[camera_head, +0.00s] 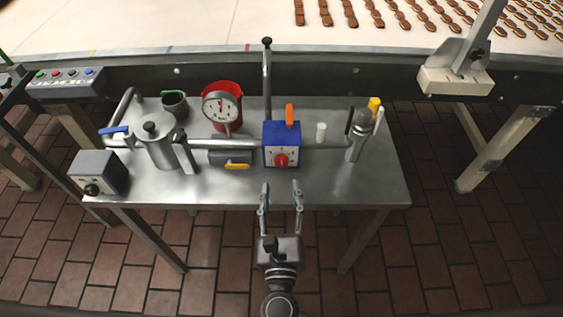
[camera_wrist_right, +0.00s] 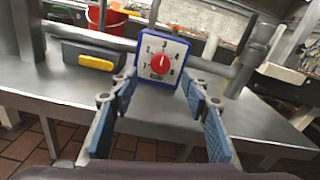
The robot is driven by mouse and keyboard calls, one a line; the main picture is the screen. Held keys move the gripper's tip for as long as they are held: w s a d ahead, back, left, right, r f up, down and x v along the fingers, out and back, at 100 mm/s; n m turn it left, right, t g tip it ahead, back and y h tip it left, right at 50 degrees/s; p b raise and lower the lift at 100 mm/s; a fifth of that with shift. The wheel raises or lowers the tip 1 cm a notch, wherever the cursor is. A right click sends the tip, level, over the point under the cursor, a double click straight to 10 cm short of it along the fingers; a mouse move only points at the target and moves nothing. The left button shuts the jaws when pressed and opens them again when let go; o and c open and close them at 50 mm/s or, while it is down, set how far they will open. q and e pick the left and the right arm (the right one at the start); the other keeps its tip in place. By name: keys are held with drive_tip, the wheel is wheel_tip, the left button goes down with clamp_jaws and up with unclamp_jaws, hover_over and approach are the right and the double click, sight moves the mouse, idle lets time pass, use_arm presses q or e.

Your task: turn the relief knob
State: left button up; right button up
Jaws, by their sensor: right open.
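A red round knob (camera_head: 281,161) sits on the white numbered dial face of a blue box (camera_head: 270,132) at the middle of the steel table. In the right wrist view the knob (camera_wrist_right: 160,63) shows a pale pointer mark near its top, and the blue box (camera_wrist_right: 184,84) is seen from the front. My right gripper (camera_head: 281,188) is open and empty at the table's front edge. Its two fingers point at the box, spread to either side of the knob and short of it, without touching it. My left gripper is not in view.
On the steel table (camera_head: 350,185) stand a pressure gauge (camera_head: 221,110), a red bucket (camera_head: 237,94), a metal pot (camera_head: 157,148) and a grey box (camera_head: 99,172). A yellow lever (camera_head: 237,167) lies left of the blue box. An orange handle (camera_head: 290,114) rises behind it. Pipes cross behind.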

sight(282, 164)
drive_tip(key=w+p, duration=0.1)
drive_tip(key=w, duration=0.5)
drive_tip(key=shift+w, duration=0.5)
drive_tip(key=c, duration=1.2)
drive_tip(key=shift+o, duration=0.2)
drive_tip(key=shift+f+m+b, duration=0.1)
drive_tip(key=shift+m+b, duration=0.65)
drive_tip(key=shift+m, duration=0.35)
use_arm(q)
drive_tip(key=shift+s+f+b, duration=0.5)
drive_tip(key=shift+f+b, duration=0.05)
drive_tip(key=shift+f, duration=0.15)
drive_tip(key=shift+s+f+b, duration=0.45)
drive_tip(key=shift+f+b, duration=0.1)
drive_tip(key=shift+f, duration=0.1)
use_arm(e)
drive_tip(key=shift+m, duration=1.8)
drive_tip(key=shift+d, duration=0.1)
drive_tip(key=o, duration=1.2)
drive_tip(key=shift+c, duration=0.2)
